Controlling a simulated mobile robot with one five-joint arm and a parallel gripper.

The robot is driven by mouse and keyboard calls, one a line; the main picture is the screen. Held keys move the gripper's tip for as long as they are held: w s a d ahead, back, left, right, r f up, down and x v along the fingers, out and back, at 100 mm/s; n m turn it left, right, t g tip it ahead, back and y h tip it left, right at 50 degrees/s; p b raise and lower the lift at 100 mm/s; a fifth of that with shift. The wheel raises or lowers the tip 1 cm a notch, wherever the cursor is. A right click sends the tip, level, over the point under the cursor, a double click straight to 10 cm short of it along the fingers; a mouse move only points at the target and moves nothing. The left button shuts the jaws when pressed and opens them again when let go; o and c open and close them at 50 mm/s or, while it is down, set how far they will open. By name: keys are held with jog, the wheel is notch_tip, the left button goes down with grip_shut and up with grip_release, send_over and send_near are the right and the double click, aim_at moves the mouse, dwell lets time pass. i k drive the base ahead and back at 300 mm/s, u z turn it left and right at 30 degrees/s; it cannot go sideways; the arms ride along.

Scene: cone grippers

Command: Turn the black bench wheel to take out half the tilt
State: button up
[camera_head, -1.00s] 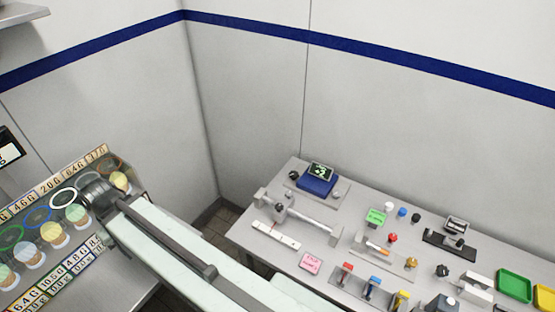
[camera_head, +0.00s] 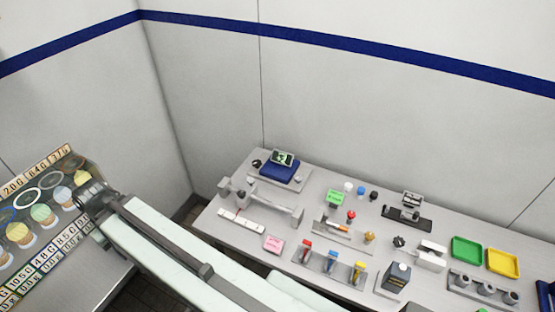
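Two small black knobs show on the grey bench (camera_head: 322,190). One black knob (camera_head: 257,163) is at the back left corner, beside a plate that holds a blue instrument (camera_head: 279,172) with a lit green display. The other black knob (camera_head: 399,241) is beside a white block (camera_head: 431,256) toward the right. I cannot tell which one is the bench wheel. A long white strip (camera_head: 241,221) with small red marks lies near the left edge. My pale arm crosses the bottom left and ends in a dark joint. No gripper fingers show, and nothing touches either knob.
A grey bar fixture (camera_head: 270,204) stands behind the strip. Coloured clamps (camera_head: 331,262), a dark box (camera_head: 397,277), green (camera_head: 467,249) and yellow (camera_head: 503,262) trays crowd the bench. Walls close the back.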

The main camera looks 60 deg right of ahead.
aim_at(257, 164)
jog(key=k, duration=0.55)
jog(key=u, duration=0.15)
jog(key=i, duration=1.4)
jog(key=z, duration=0.1)
